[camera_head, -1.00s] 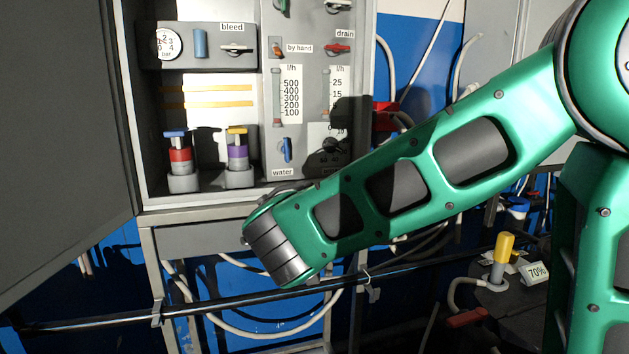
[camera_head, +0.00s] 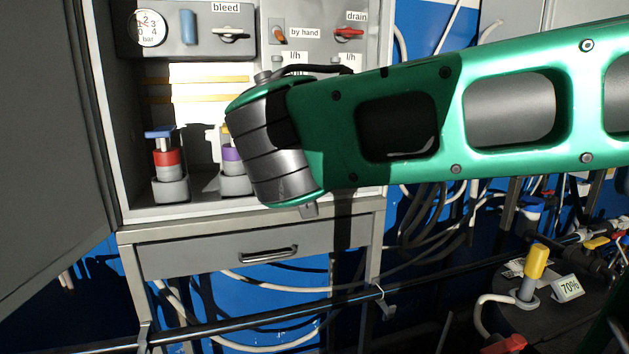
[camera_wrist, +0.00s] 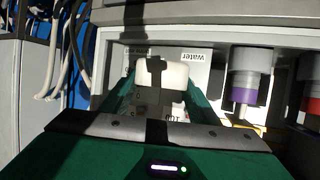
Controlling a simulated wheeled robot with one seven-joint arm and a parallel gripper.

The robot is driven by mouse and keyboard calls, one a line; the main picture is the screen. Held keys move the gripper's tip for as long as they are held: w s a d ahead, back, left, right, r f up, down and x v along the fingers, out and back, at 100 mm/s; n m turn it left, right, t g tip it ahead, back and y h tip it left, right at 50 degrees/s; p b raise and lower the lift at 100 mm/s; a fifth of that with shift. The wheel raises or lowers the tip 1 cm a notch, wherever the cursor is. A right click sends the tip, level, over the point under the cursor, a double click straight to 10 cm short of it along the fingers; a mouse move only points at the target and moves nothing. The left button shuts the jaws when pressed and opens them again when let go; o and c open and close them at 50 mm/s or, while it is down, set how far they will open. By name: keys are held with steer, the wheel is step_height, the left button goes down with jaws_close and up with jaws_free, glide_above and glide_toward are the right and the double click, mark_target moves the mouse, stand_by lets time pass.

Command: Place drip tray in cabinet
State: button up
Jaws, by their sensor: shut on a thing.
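The grey cabinet (camera_head: 122,170) stands open, its door (camera_head: 45,130) swung to the left. In the upside-down wrist view its frame (camera_wrist: 104,70) surrounds the area ahead of my gripper. My gripper (camera_wrist: 160,88) points into the cabinet on the side with the water label. A pale, blocky thing (camera_wrist: 162,72), apparently the drip tray, sits between the green fingers, and the gripper is shut on it. Most of its shape is hidden or in shadow. In the head view my wrist hides the gripper and the tray.
A red-banded bottle (camera_head: 166,157) and a purple-banded bottle (camera_head: 230,155) stand in holders on the cabinet floor, left of my wrist. Valves and gauges line the panel above. A drawer (camera_head: 200,258) and a dark rail (camera_head: 250,322) lie below. Hoses hang at right.

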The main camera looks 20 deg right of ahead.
steer(key=x, duration=0.4)
steer(key=r+x, duration=0.1)
steer(key=x, duration=0.2)
steer(key=r+x, duration=0.1)
steer(key=x, duration=0.3)
steer(key=shift+w+d+f, duration=0.2)
steer(key=shift+w+d, duration=0.2)
steer(key=shift+w, duration=0.2)
steer(key=shift+w+d+f, duration=0.1)
steer(key=shift+w+f, duration=0.15)
steer(key=shift+f, duration=0.85)
steer(key=shift+w+d+f, duration=0.1)
steer(key=shift+w+f, duration=0.1)
steer(key=shift+f, duration=0.95)
steer(key=shift+s+a, duration=0.1)
steer(key=o, duration=0.8)
steer(key=shift+o, duration=0.2)
